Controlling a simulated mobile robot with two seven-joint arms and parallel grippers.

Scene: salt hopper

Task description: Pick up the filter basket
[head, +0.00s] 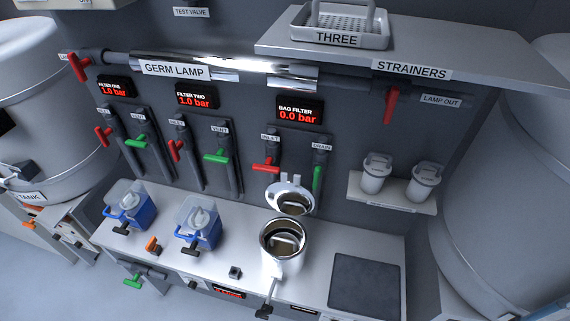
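An open steel housing (270,262) stands on the counter below the bag filter display, with its round lid (283,190) tipped up behind it. A metal piece with a bar-like handle (287,242) shows inside its mouth and looks like the filter basket; its lower part is hidden. A perforated grey basket marked THREE (338,39) with an upright handle sits on the strainers shelf at the top, its top cut off by the picture edge. No gripper fingers of mine show in the head view.
Two blue-and-clear filter units (133,207) (198,222) stand on the counter left of the housing. A dark mat (365,287) lies to its right, clear. Two white lidded canisters (375,175) (424,182) sit on a small shelf (391,198). Large tanks flank both sides.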

